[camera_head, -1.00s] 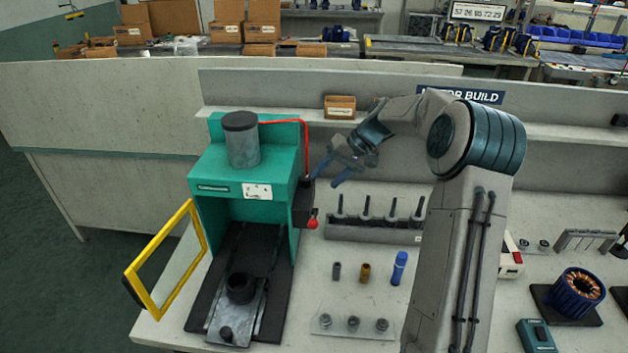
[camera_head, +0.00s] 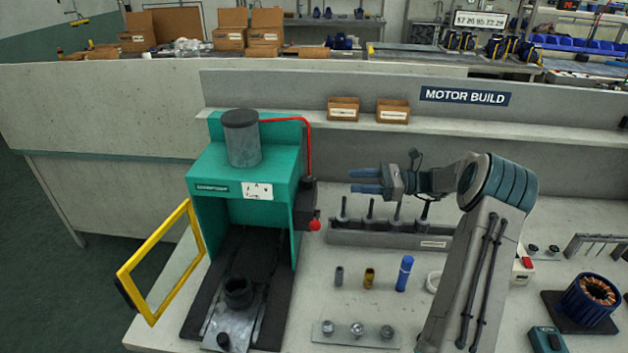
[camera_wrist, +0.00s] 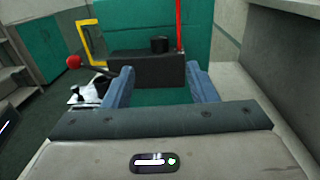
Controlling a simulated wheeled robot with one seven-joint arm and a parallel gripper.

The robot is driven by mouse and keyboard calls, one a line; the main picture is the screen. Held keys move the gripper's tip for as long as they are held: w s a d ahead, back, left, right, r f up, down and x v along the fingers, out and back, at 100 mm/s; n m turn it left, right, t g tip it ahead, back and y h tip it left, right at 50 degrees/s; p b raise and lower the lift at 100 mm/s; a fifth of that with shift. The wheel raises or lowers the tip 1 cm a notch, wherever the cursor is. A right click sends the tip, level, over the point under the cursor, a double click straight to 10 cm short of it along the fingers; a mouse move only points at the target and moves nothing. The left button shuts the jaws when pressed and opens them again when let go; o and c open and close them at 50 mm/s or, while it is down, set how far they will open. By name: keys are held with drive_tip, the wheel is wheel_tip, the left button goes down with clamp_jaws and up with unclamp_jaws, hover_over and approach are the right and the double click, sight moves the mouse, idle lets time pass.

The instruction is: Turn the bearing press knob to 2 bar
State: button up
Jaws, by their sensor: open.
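The teal bearing press (camera_head: 206,169) stands at the left of the bench, with a grey cylinder (camera_head: 242,140) on top. A dark box (camera_head: 305,208) on its right side carries a small black knob (camera_head: 308,182) on top and a lever with a red ball (camera_head: 315,225). In the wrist view the black knob (camera_wrist: 160,45) stands above the dark box (camera_wrist: 147,70), between my fingers in the picture. My gripper (camera_head: 354,180) is open and empty, right of the knob and apart from it, fingers pointing left. I cannot read the pressure setting.
A red hose (camera_head: 308,140) rises behind the knob. A rack with several dark tools (camera_head: 380,234) stands below my gripper. The yellow guard frame (camera_head: 158,262) is swung out at the press's left front. Small parts and a blue cylinder (camera_head: 404,273) stand in front of the rack.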

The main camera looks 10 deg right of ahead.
sight(307, 182)
drive_tip(key=p+x, duration=0.2)
drive_tip(key=x, duration=0.9)
drive_tip(key=shift+a+p, duration=0.3)
drive_tip(key=shift+a, duration=0.05)
drive_tip(key=shift+w, duration=0.1)
drive_tip(key=shift+c, duration=0.3)
